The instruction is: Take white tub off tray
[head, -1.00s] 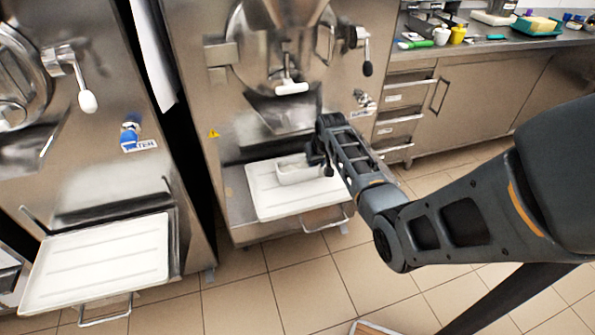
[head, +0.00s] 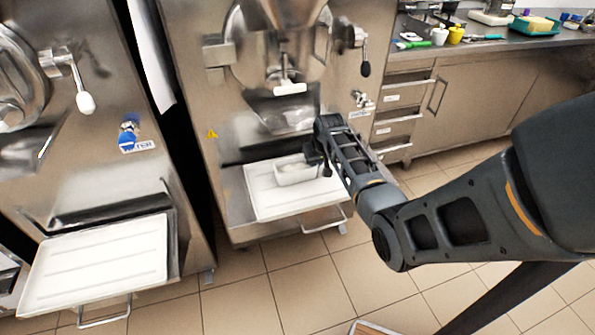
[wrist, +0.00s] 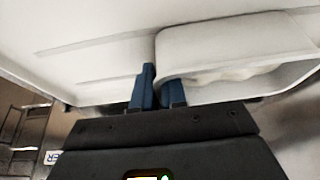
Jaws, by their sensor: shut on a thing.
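The white tub (head: 296,174) is a small open rectangular container above the white tray (head: 270,208) of the middle machine. My gripper (head: 319,160) is at the tub's right end, shut on its wall. In the wrist view the blue fingers of my gripper (wrist: 158,88) pinch the edge of the tub (wrist: 230,45), with the ribbed tray (wrist: 85,30) beside it. Something pale shows inside the tub. I cannot tell whether the tub's base touches the tray.
The middle machine's dispensing spout with a white handle (head: 289,88) hangs above the tray. Another machine with an empty white tray (head: 95,265) stands at left. A counter (head: 480,55) with bottles and a green tray is at back right. The tiled floor in front is mostly clear.

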